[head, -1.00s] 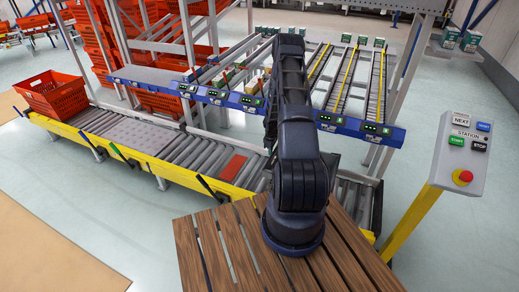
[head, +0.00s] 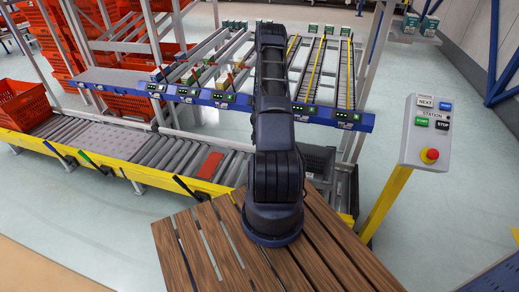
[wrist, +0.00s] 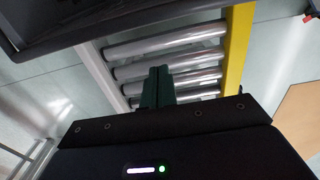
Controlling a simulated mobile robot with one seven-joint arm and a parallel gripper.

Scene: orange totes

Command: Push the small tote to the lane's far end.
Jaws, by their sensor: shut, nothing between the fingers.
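An orange tote (head: 22,106) stands on the roller lane (head: 170,152) at the left edge of the head view, partly cut off. A dark grey crate-like thing (head: 320,163) shows at the lane's right end, mostly behind my arm; I cannot tell its full shape. In the wrist view a dark rim or wall (wrist: 110,22) crosses the top left, apart from my fingers. My gripper (wrist: 158,72) is shut and empty, its dark fingers over the bare rollers (wrist: 165,45). In the head view my arm hides the gripper.
A red plate (head: 210,165) lies on the rollers. A blue-fronted flow rack (head: 210,97) stands behind the lane. A button station (head: 427,132) on a yellow post stands at right. Stacked orange totes (head: 75,50) stand at back left.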

